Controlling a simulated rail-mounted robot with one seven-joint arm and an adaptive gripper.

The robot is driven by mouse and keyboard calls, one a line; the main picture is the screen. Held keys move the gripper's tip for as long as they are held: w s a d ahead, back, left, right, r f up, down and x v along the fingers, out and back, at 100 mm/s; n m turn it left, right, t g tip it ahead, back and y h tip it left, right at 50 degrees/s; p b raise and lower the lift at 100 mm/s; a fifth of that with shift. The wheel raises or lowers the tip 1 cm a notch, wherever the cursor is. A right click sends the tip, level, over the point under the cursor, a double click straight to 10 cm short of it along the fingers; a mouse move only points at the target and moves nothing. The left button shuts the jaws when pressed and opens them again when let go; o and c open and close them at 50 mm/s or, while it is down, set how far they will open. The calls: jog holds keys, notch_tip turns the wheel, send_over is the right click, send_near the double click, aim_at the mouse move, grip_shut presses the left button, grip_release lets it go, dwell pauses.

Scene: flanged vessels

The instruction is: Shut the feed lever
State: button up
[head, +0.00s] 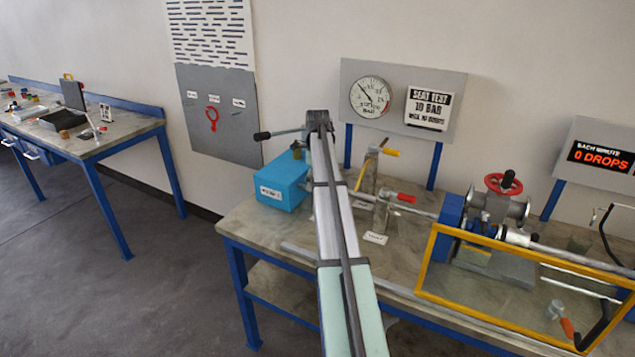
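I cannot tell from the labels which lever is the feed lever. A lever with a yellow grip (390,152) sits on top of a brass-coloured upright pipe, its grip pointing right. A lever with a red grip (405,198) sits lower and nearer, at a fitting on the horizontal pipe (418,212), also pointing right. My arm reaches from the bottom middle up past the left side of both levers. My gripper is not visible; the far end of my arm hides that spot. Nothing is seen touching either lever.
A blue box (283,182) with a black-gripped handle (262,136) above it stands left of my arm. A pressure gauge (371,97) hangs behind. A flanged valve with a red handwheel (503,183) and a yellow-framed guard (428,268) stand right. A counter reads 0 drops (600,158).

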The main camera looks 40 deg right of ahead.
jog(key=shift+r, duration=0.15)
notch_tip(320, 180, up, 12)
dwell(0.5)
